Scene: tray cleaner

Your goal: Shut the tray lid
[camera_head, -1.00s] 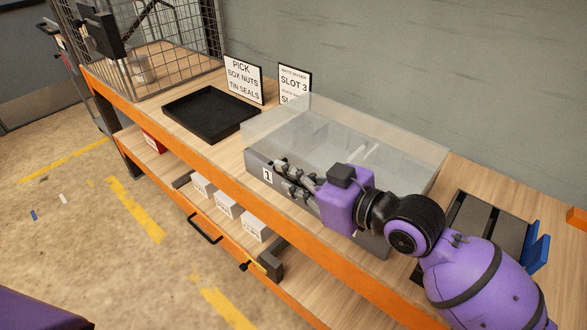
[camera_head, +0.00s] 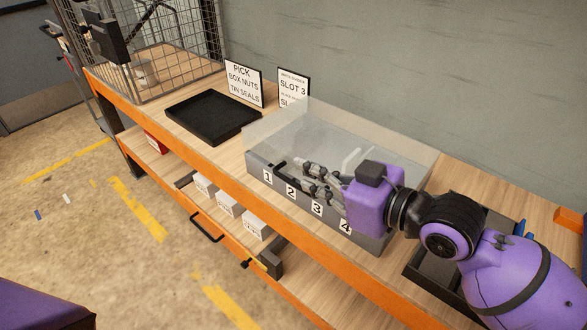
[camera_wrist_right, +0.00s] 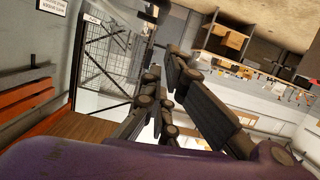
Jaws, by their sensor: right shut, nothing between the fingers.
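The grey tray (camera_head: 258,170) with numbers 1 to 4 along its front sits on the wooden bench. Its clear lid (camera_head: 290,115) shows above it at the back and left. I cannot tell exactly how far it is raised. A dark bar (camera_head: 277,168) shows by the front left, perhaps a lid handle. My right gripper (camera_head: 305,180) is shut and empty over the front of the tray, pointing left. I cannot tell whether it touches the lid. Its fingers also fill the middle of the right wrist view (camera_wrist_right: 163,75). My left gripper is not in view.
A black shallow tray (camera_head: 212,118) lies to the left, with a wire cage (camera_head: 170,50) beyond it. Two signs (camera_head: 243,82) stand behind. A dark bin (camera_head: 437,268) is on the right under my arm. Small white boxes (camera_head: 228,204) sit on the lower shelf.

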